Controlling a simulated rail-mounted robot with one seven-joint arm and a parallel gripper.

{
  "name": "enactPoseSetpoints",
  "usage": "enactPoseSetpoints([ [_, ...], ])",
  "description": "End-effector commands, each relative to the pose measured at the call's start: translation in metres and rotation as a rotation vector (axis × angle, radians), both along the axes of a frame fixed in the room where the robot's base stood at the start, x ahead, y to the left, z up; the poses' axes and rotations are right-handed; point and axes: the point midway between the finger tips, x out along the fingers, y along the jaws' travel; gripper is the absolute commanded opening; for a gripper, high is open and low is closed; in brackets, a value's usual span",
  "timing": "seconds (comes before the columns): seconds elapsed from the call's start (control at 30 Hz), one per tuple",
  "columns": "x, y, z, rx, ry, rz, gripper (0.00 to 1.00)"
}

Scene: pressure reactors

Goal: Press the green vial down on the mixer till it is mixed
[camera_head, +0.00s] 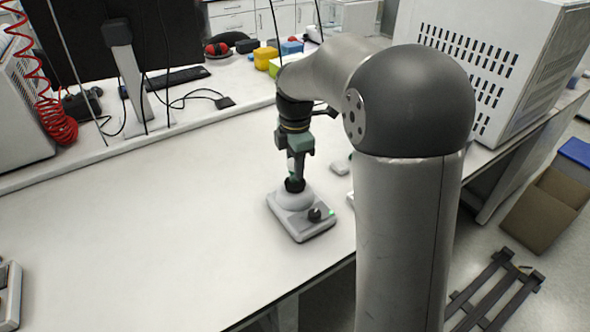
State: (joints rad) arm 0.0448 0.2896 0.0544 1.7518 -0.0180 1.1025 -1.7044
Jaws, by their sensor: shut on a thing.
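My gripper (294,168) points down directly above the mixer and is shut on the green vial (292,166). Only a small pale and green part of the vial shows between the fingers. The vial is upright and its lower end is at the black cup. I cannot tell how hard it presses there.
A small grey object (341,167) lies right of the mixer, and another device is partly hidden behind my arm. A monitor (90,40) and cables stand at the back left. A large white vented box (490,60) is at the right. The bench left of the mixer is clear.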

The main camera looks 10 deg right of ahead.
Motion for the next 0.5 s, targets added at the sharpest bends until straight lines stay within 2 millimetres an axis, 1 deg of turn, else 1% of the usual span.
enactPoseSetpoints([
  [0.5,0.0000,0.0000,-0.0084,0.000,0.000,0.000,0.10],
])
